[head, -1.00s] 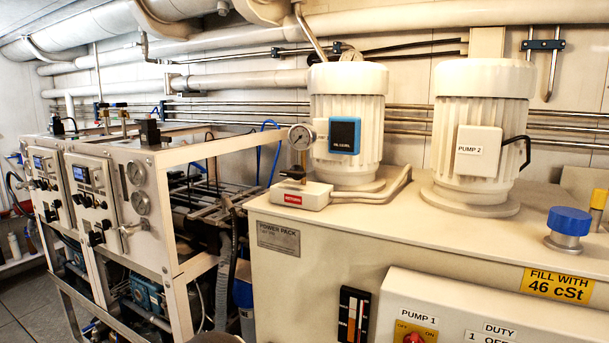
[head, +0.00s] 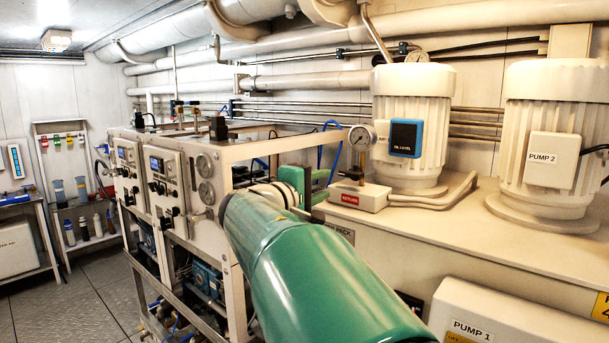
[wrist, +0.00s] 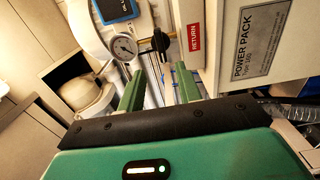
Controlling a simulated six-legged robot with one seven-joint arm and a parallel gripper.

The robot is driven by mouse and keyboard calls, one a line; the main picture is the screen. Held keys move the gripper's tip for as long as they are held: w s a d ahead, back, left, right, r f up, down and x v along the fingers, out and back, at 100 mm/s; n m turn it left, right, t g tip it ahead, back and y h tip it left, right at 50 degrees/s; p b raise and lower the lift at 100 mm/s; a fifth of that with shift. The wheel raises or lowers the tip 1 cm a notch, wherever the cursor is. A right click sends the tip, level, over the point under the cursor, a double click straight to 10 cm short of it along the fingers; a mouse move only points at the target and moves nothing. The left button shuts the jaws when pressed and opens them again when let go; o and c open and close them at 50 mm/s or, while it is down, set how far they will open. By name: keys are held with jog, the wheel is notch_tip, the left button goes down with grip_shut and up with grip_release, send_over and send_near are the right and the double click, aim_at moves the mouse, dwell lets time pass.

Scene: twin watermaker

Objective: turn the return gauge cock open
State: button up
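The return gauge (head: 362,138) is a round white dial above a small pale block with a red RETURN label (head: 350,199). The gauge also shows in the wrist view (wrist: 123,46), which is turned sideways, with the label to the right (wrist: 195,38). The cock's black handle (wrist: 160,42) sits between gauge and block; it shows small in the head view (head: 352,174). My gripper (wrist: 160,86) is open and empty. Its two green fingers point towards the cock, with the handle beyond the gap and apart from them. In the head view my gripper (head: 308,182) is left of the block.
The power pack's plate (wrist: 262,38) is right of the fingers in the wrist view. A motor with a blue OIL LEVEL sign (head: 405,138) stands just behind the gauge, with PUMP 2 (head: 545,145) farther right. A framed rack with panels (head: 165,185) is at left. Open floor lies left.

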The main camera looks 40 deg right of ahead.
aim_at(349, 175)
jog(key=d, duration=0.8)
jog(key=w+d, duration=0.1)
jog(key=d, duration=0.3)
jog(key=shift+d, duration=0.2)
grip_shut()
